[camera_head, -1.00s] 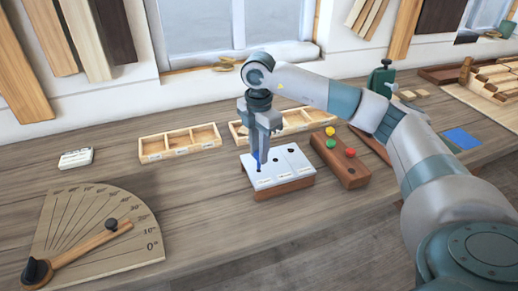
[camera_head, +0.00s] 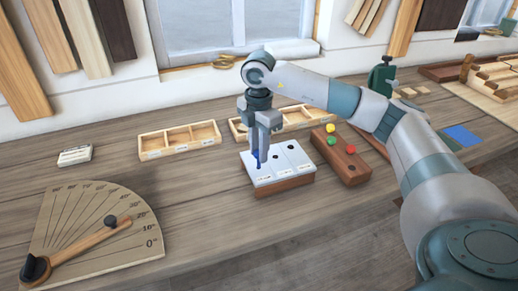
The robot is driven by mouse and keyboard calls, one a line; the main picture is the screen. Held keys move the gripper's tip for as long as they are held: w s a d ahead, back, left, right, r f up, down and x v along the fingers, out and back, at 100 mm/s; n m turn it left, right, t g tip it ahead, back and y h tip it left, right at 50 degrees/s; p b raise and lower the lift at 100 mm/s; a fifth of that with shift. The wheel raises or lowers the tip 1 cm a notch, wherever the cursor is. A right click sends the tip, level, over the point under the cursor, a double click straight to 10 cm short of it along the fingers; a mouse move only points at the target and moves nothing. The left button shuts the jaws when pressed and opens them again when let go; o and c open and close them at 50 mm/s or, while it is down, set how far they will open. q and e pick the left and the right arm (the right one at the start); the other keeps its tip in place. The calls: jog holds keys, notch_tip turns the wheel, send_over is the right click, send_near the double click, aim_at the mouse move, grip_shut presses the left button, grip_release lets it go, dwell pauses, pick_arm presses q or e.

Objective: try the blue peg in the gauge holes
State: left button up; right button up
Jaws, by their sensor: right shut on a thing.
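My right gripper (camera_head: 258,158) is shut on the blue peg (camera_head: 257,163) and holds it roughly upright over the left end of the gauge. The gauge (camera_head: 284,170) is a white plate with dark holes on a wooden block. Two dark holes show to the right of the peg. The peg's lower end is at the left part of the plate; I cannot tell whether it is in a hole or just above the surface. The gripper's fingers hide the peg's upper part. My left gripper is not in view.
A wooden block (camera_head: 352,168) with red, green and yellow knobs stands close to the gauge's right. Open wooden trays (camera_head: 181,152) lie behind. A protractor board (camera_head: 110,262) with a pointer lies at the front left. The bench (camera_head: 205,215) between it and the gauge is clear.

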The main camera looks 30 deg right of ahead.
jog(key=shift+f+b, duration=0.8)
jog(key=shift+f, duration=0.35)
dwell(0.8)
jog(key=shift+r, duration=0.15)
dwell(0.4)
jog(key=shift+r+p, duration=1.6)
jog(key=shift+r, duration=0.9)
